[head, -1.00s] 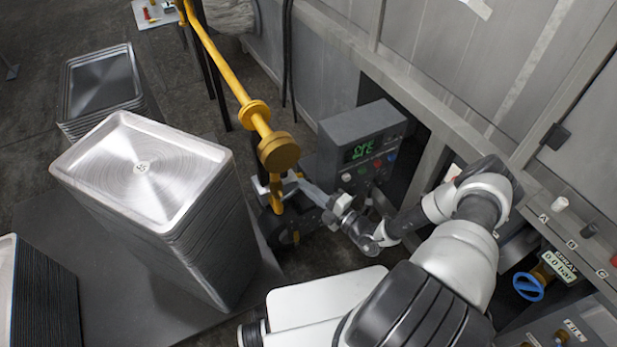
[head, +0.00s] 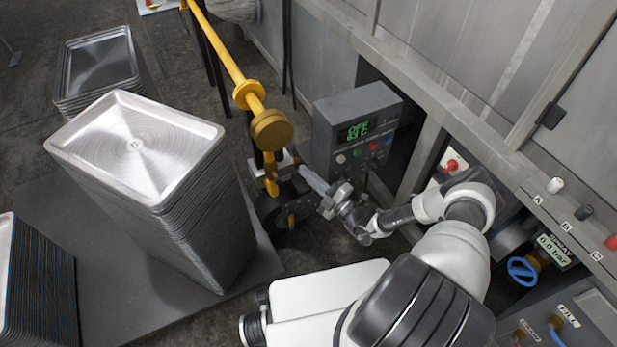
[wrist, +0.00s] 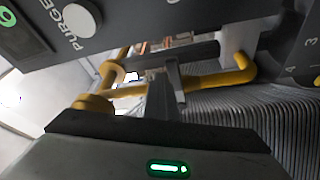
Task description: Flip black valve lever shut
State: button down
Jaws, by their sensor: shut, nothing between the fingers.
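The yellow gas pipe (head: 224,60) comes down to a round yellow cap and a lower yellow section (head: 271,180) beside the control box. In the wrist view a dark bar (wrist: 198,52), which looks like the black valve lever, lies across in front of the yellow pipe (wrist: 215,80). In the head view the lever is too small and dark to make out surely. My gripper (head: 306,175) is shut and empty, just right of the lower yellow section. In the wrist view its fingers (wrist: 165,85) reach up close to the bar; I cannot tell whether they touch.
The grey control box (head: 355,120) with a green display stands just behind my gripper, and its underside crowds the wrist view. A tall stack of metal trays (head: 135,145) stands to the left. A cabinet with a blue valve wheel (head: 522,271) is at right.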

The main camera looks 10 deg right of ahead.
jog(key=shift+s+f, duration=0.1)
jog(key=shift+f, duration=0.6)
notch_tip(320, 180, up, 5)
jog(key=p, duration=0.3)
jog(key=s+d+f+b, duration=0.1)
jog(key=s+d+f, duration=0.1)
jog(key=s, duration=0.7)
jog(key=shift+d+f+b, duration=0.25)
jog(key=shift+f+b, duration=0.15)
jog(key=shift+f, duration=0.1)
